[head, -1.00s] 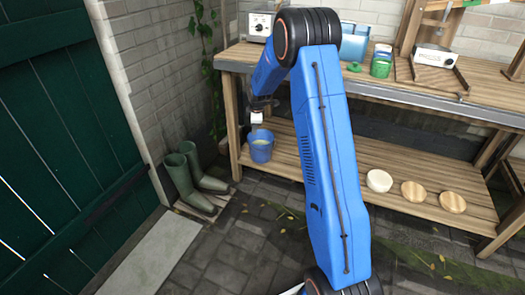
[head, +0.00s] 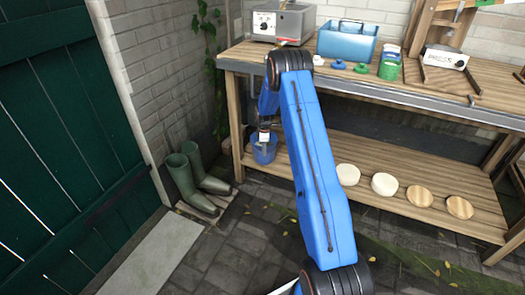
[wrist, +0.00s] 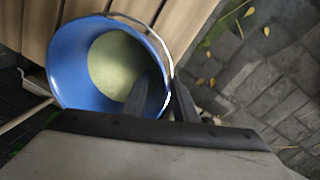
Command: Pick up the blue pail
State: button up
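The blue pail (head: 264,153) stands upright at the left end of the bench's lower shelf, near the front edge. In the wrist view the pail (wrist: 75,70) is seen from above, with a pale yellow-green inside bottom and a thin light handle along its right rim. My gripper (head: 264,137) is right over the pail in the head view. In the wrist view my gripper (wrist: 166,88) has one dark finger inside the pail and the other outside its right wall, with the rim between them. It looks open, with no clear grip on the wall.
Round wooden discs and pale round pieces (head: 384,185) lie to the right on the lower shelf (head: 320,160). Green boots (head: 190,180) stand left of the bench. The bench top (head: 400,88) overhangs the pail. The paved floor in front is clear.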

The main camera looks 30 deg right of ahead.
aim_at(264, 160)
jog(key=shift+w+f, duration=0.15)
jog(key=shift+f, duration=1.4)
jog(key=shift+w+f, duration=0.1)
jog(key=shift+f, duration=1.45)
jog(key=shift+c, duration=0.4)
grip_shut()
jog(key=shift+r, duration=0.15)
